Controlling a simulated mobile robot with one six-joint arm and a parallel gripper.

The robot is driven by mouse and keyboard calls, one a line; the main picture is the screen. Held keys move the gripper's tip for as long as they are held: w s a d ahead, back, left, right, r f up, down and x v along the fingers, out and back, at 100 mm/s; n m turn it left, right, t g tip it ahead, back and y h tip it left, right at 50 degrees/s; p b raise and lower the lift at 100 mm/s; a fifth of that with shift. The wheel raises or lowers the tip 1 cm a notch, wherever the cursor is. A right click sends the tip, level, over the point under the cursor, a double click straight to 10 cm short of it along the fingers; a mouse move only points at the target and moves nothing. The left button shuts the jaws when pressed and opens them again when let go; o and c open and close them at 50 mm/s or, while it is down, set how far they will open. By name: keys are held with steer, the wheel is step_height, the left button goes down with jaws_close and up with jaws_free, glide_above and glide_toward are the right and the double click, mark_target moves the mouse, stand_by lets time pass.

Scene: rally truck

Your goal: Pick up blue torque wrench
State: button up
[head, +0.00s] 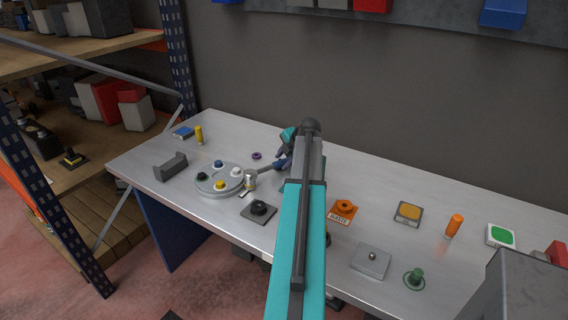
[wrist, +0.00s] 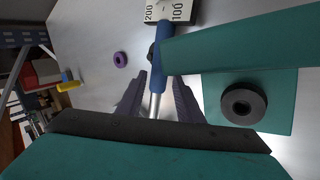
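The torque wrench has a blue handle (head: 280,163) and a silver shaft running left across the bench in the head view. In the wrist view its blue handle (wrist: 159,66) points up the picture, and the shaft (wrist: 155,106) runs down between my fingers. My gripper (wrist: 161,80) is open around the wrench, with a finger on each side and small gaps showing. In the head view my gripper (head: 286,148) is beside the handle, partly hidden by my teal arm. The wrench's far end in the wrist view is hidden by my gripper body.
A round tray (head: 206,188) with coloured knobs stands left of the wrench. A purple ring (head: 256,156) lies behind it, and a black knob block (head: 258,210) in front. A block marked 200 and 100 (wrist: 168,12) is beyond the handle. Several items stand on the right.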

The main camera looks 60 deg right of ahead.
mark_target(280, 162)
steer(key=shift+p+x, duration=0.6)
steer(key=shift+x, duration=1.2)
steer(key=shift+d, duration=0.1)
steer(key=shift+r, duration=0.1)
jaws_close()
